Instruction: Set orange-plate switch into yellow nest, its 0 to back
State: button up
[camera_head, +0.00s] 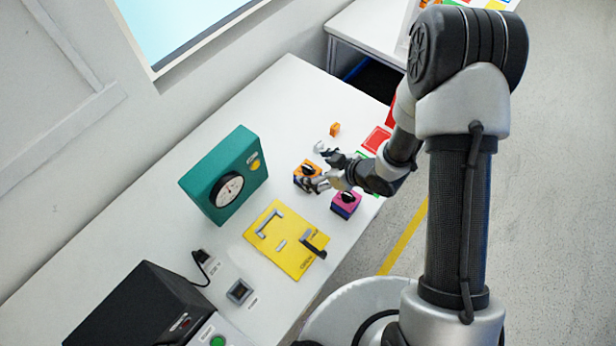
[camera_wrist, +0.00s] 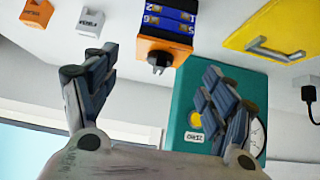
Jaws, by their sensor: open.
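The orange-plate switch (camera_head: 302,178) stands on the white bench, right of the teal box. In the wrist view the switch (camera_wrist: 168,28) has an orange plate, a blue body with number labels and a black knob. Its 0 mark cannot be made out. My gripper (camera_head: 320,170) is open at the switch; in the wrist view its fingers (camera_wrist: 160,65) are spread to either side of the knob, with no clear contact. The yellow nest (camera_head: 262,241) lies nearer the front, with a grey corner bracket, a small grey bar and a black lever. Part of it shows in the wrist view (camera_wrist: 290,22).
A magenta switch (camera_head: 346,204) stands close to my gripper, on the bench's right side. A teal box with a dial (camera_head: 220,172) stands at the left. A small orange block (camera_head: 335,129) lies behind. A black box (camera_head: 135,308) is at the front left.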

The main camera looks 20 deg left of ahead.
aim_at(303, 168)
jog(key=b+x, duration=0.2)
jog(key=x, duration=0.6)
jog(key=shift+w+a, duration=0.25)
jog(key=shift+a, duration=0.1)
jog(key=shift+c, duration=0.2)
jog(key=c, duration=1.2)
